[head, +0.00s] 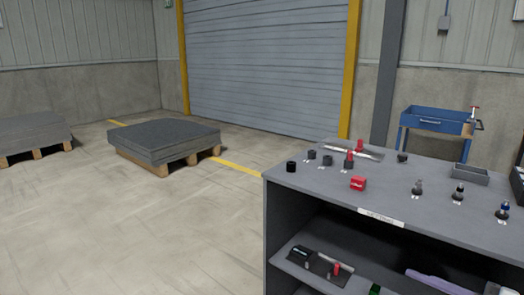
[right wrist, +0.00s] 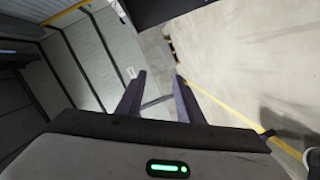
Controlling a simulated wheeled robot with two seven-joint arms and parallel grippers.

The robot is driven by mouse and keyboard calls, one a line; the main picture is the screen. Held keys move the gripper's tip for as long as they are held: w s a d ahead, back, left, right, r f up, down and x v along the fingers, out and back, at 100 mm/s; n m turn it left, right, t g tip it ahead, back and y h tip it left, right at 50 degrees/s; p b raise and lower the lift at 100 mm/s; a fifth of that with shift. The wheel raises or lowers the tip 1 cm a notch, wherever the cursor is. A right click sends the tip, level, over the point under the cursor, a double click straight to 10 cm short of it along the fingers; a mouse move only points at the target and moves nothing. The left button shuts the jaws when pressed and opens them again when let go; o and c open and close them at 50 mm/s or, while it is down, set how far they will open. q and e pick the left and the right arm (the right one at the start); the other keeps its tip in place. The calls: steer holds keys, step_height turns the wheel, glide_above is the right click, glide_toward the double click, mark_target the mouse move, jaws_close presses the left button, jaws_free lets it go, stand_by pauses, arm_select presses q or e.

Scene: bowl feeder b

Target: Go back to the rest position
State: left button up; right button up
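My right gripper (right wrist: 160,84) shows in the right wrist view. Its two dark fingers stand apart with nothing between them. Beyond them are the pale floor and grey wall panels, seen at a tilt, and no object is near the fingertips. Neither gripper shows in the head view, and my left gripper is in no frame. The grey workbench (head: 300,215) stands at the right of the head view, with several small parts on its top.
A blue cart (head: 430,121) stands behind. A loaded pallet (head: 165,138) sits at the left. The floor in front is clear.

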steer(key=s+a+f+m+h+p, duration=0.1)
steer(key=s+a+f+m+h, duration=0.1)
steer(key=s+f+m+h, duration=0.5)
steer(key=s+a+f+m+p, duration=0.1)
steer(key=f+m, duration=0.4)
steer(key=f, duration=0.6)
steer(key=s+a+f+m+g, duration=0.2)
steer(key=s+a+f, duration=0.2)
steer(key=s+a, duration=0.1)
steer(key=s+a+f+m+g, duration=0.2)
steer(key=s+a+f+m, duration=0.1)
steer(key=a, duration=0.4)
steer(key=shift+s+a+f+m+h+p, duration=0.35)
steer(key=shift+s+f, duration=0.4)
steer(key=shift+s, duration=0.4)
steer(key=shift+d, duration=0.1)
